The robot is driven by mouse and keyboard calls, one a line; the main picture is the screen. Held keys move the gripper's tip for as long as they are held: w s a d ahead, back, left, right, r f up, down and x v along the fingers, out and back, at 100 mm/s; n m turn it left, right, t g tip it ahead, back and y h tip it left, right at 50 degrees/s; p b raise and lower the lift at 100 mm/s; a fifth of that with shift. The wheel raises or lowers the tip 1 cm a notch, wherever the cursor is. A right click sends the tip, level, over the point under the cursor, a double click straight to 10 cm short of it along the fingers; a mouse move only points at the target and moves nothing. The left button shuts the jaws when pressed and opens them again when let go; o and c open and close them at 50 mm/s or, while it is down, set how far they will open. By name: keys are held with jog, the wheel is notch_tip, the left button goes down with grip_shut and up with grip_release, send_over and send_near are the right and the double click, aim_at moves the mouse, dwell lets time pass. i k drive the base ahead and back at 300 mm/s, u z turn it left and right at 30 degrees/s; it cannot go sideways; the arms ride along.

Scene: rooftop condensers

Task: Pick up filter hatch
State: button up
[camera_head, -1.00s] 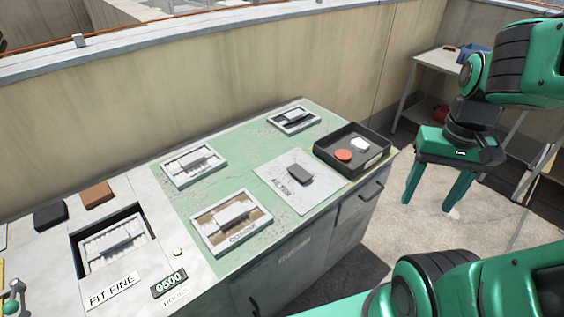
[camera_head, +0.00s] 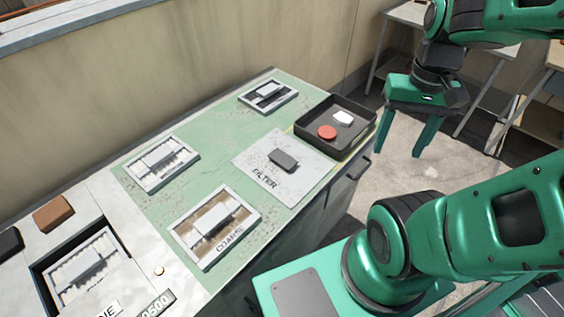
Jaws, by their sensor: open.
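The filter hatch (camera_head: 258,171) is a flat pale grey plate lettered FILTER with a dark block handle (camera_head: 283,160) at its middle. It lies on the green bench top (camera_head: 208,147), near the front right edge. My gripper (camera_head: 414,136) hangs with its fingers down, to the right of the bench over the floor. It is open and empty, well apart from the hatch.
A black tray (camera_head: 311,138) holding a red disc (camera_head: 327,132) and a white piece (camera_head: 343,118) stands just behind and right of the hatch. A COARSE framed filter (camera_head: 214,224) lies to the left. Another filter (camera_head: 162,163) and a small dark-slotted one (camera_head: 268,95) lie farther back. A wall runs behind the bench.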

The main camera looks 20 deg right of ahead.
aim_at(288, 170)
jog(key=z, duration=0.1)
jog(key=k, duration=1.5)
jog(key=z, duration=0.75)
jog(key=i, duration=1)
jog(key=u, duration=0.05)
